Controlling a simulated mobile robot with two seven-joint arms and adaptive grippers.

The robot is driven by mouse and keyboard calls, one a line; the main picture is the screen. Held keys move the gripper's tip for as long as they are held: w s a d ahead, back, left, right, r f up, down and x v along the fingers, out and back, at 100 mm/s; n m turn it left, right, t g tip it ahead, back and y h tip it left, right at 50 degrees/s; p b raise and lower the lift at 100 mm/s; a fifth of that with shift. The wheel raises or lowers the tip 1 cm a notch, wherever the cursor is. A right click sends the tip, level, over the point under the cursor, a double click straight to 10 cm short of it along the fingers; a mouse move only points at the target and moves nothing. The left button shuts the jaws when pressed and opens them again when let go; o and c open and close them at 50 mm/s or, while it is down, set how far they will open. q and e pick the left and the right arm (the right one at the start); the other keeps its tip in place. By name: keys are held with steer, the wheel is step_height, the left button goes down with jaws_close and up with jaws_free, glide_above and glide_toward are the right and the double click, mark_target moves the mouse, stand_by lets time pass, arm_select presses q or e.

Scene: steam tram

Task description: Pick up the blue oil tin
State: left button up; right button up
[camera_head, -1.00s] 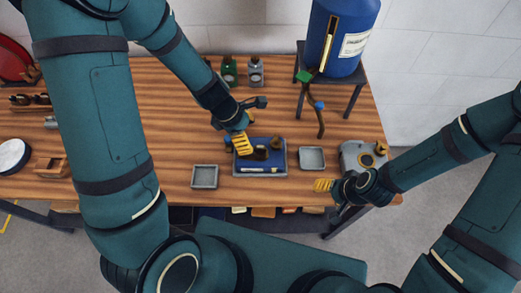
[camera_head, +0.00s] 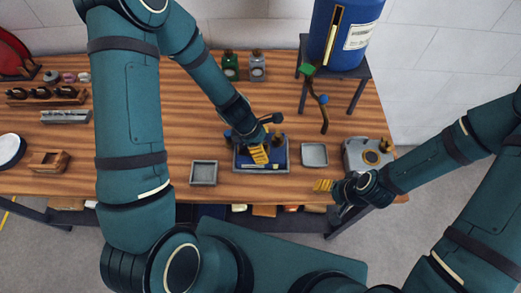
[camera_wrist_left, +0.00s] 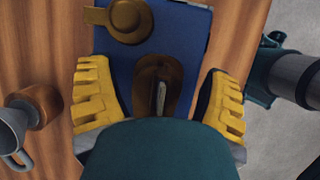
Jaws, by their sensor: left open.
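The blue oil tin (camera_head: 279,157) sits in a shallow grey tray (camera_head: 262,173) near the front middle of the table. In the left wrist view the tin (camera_wrist_left: 120,60) shows its blue top with a round brown cap and a brown slotted part. My left gripper (camera_head: 260,154) is above the tin and hides part of it in the head view. In the wrist view its yellow fingers (camera_wrist_left: 162,103) are spread on either side of the brown slotted part, holding nothing. My right gripper (camera_head: 324,185) is near the table's front edge; its opening is unclear.
Small grey trays stand left (camera_head: 203,173) and right (camera_head: 314,154) of the tin's tray. A grey metal device (camera_head: 365,155) is near my right gripper. A blue drum (camera_head: 343,35) on a stand is behind, with a hanging hose. A funnel (camera_wrist_left: 12,130) shows in the wrist view.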

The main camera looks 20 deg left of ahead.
arm_select(q)
jaws_close()
stand_by(0.4)
